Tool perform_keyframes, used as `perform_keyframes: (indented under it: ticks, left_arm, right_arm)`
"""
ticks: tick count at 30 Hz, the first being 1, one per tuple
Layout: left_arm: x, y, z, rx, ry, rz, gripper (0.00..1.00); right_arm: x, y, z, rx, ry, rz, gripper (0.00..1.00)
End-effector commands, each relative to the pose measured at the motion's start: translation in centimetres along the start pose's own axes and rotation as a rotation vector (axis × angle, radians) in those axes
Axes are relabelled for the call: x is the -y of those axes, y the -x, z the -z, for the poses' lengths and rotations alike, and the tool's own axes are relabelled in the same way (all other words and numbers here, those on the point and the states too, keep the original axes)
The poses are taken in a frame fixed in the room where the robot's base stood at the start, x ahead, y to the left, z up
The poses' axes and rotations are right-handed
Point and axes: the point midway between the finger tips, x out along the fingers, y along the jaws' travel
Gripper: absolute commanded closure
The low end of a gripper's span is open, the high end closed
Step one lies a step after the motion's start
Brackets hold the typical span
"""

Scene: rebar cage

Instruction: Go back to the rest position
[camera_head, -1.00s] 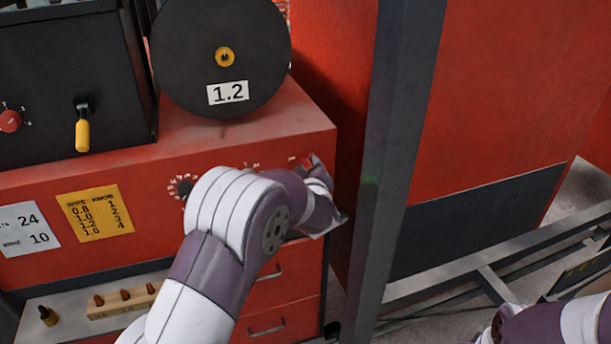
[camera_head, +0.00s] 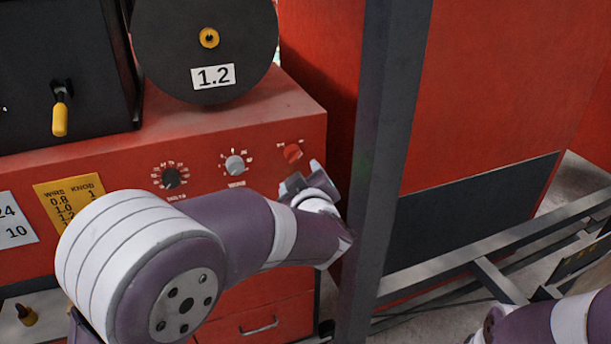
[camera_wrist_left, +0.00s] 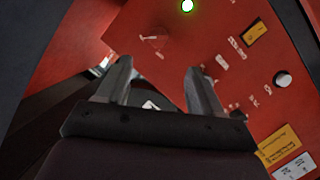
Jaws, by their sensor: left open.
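My left gripper (camera_head: 303,179) is open and empty in the head view, in front of the right end of the red machine's panel (camera_head: 205,145), just below the red knob (camera_head: 292,152). Its two fingers (camera_wrist_left: 158,78) stand apart in the left wrist view, with nothing between them but the background. My left arm reaches in from the lower left, its large white and purple joint nearest the camera. Part of my right arm shows at the lower right; its gripper is out of the picture.
A black knob (camera_head: 171,178) and a grey knob (camera_head: 235,165) sit on the panel. A spool marked 1.2 (camera_head: 205,50) stands on top. A dark steel post (camera_head: 385,150) rises close to the left gripper's right. Metal rails (camera_head: 490,265) run low at right.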

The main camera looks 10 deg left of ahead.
Motion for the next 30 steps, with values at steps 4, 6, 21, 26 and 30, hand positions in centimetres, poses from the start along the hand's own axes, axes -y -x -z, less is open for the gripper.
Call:
perform_keyframes:
  ticks: [4, 6, 21, 26, 30]
  left_arm:
    - [-1.1, 1.0, -5.2, 0.231, -0.085, -0.104, 0.34]
    - [0.6, 3.1, -10.9, 0.475, -0.238, -0.182, 0.34]
    - [29.8, 12.7, -22.3, 1.274, -0.837, 0.082, 0.34]
    - [29.7, 12.7, -21.9, 1.271, -0.829, 0.088, 0.34]
    - [29.6, 12.7, -21.9, 1.271, -0.829, 0.086, 0.34]
  right_arm:
    - [0.0, 0.0, 0.0, 0.0, 0.0, 0.0, 0.57]
    - [0.0, -1.0, -0.1, 0.0, 0.0, 0.0, 0.57]
    - [0.0, -12.0, -1.4, 0.001, 0.0, 0.0, 0.57]
    - [0.0, -11.5, -1.4, 0.0, 0.0, 0.0, 0.57]
    - [0.0, -11.5, -1.4, 0.0, 0.0, 0.0, 0.57]
